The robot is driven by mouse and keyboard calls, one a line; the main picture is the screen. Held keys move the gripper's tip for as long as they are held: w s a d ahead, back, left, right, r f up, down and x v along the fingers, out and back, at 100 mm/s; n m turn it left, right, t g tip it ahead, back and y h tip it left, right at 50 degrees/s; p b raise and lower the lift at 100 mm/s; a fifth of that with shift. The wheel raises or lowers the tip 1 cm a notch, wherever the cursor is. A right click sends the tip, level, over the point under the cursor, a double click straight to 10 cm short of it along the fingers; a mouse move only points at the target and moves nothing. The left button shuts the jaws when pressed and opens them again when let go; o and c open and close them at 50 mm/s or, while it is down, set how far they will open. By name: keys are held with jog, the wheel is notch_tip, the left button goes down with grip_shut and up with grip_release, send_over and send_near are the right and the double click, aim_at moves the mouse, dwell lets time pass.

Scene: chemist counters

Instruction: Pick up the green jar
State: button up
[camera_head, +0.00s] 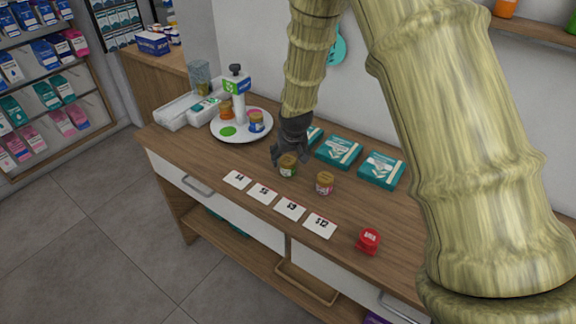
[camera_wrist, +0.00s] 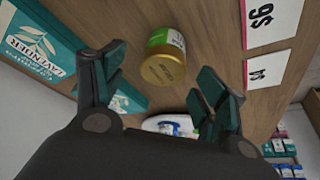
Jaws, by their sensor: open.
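The green jar (camera_head: 288,168) stands on the wooden counter, just below my gripper (camera_head: 290,150) in the head view. It has a gold lid and a green and white label. In the wrist view the jar (camera_wrist: 166,58) shows ahead of my gripper (camera_wrist: 163,80), roughly between the two open fingers. The fingers are spread, and no contact with the jar is visible. My gripper hides part of the jar's top in the head view.
A gold-lidded jar (camera_head: 324,183) stands close to the right. Teal boxes (camera_head: 338,151) lie behind, price cards (camera_head: 263,192) in front. A round white stand (camera_head: 258,133) with jars is at left. A red item (camera_head: 368,240) sits at front right.

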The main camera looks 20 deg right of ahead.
aim_at(288, 161)
jog(key=shift+w+f, duration=0.55)
jog(key=shift+f, duration=0.05)
jog(key=shift+a+f+p, duration=0.1)
jog(key=shift+f+p, duration=0.25)
jog(key=shift+p, duration=0.1)
jog(key=shift+s+f, duration=0.15)
jog(key=shift+f, duration=0.1)
jog(key=shift+s+f+p, duration=0.25)
jog(key=shift+s+p, duration=0.2)
jog(key=shift+p, duration=0.05)
jog(key=shift+w+f, duration=0.85)
jog(key=shift+f, duration=0.3)
jog(key=shift+s+r, duration=0.35)
jog(key=shift+c, duration=0.5)
jog(key=shift+w+f, duration=0.15)
jog(key=shift+f, duration=0.05)
jog(key=c, duration=1)
jog(key=shift+r, duration=0.1)
jog(key=shift+c, duration=0.4)
